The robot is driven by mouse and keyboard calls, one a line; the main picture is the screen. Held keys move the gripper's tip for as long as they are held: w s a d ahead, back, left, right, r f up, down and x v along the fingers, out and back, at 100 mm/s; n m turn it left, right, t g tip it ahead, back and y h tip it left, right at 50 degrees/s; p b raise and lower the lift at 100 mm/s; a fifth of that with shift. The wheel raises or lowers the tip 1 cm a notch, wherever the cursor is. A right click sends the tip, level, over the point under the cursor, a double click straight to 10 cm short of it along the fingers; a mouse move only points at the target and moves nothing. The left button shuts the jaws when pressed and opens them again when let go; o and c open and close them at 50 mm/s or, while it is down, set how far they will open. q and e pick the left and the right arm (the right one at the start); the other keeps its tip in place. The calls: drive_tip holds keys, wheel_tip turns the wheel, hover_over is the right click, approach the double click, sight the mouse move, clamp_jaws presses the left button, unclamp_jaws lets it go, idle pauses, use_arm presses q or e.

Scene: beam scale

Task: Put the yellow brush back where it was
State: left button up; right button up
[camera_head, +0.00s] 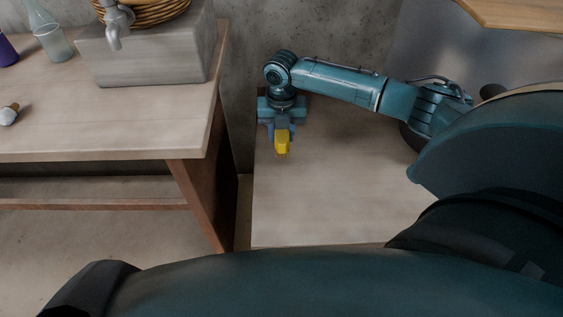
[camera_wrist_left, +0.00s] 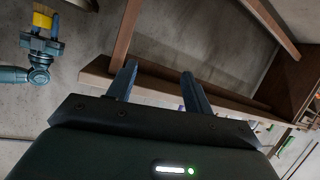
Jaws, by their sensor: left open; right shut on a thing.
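The yellow brush (camera_head: 282,142) is in my right gripper (camera_head: 281,130), which is shut on it. The gripper points down over the left part of the right-hand table. I cannot tell whether the brush touches the tabletop. In the left wrist view the yellow brush (camera_wrist_left: 42,20) shows at the upper left, with my right gripper (camera_wrist_left: 42,42) at it. My left gripper (camera_wrist_left: 158,85) is open and empty in that view, with a wooden beam behind its fingers. It is not seen in the head view.
The right-hand table (camera_head: 330,205) is bare around the gripper. A gap separates it from the left wooden table (camera_head: 150,140). On that table are a grey block basin with a tap (camera_head: 145,50), a glass flask (camera_head: 50,38), a purple bottle (camera_head: 6,52) and a small white-tipped brush (camera_head: 9,115).

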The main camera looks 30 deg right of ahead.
wheel_tip(320, 180, down, 9)
drive_tip(key=shift+b, duration=0.7)
drive_tip(key=shift+f, duration=0.2)
drive_tip(key=o, duration=0.9)
drive_tip(key=shift+o, duration=0.2)
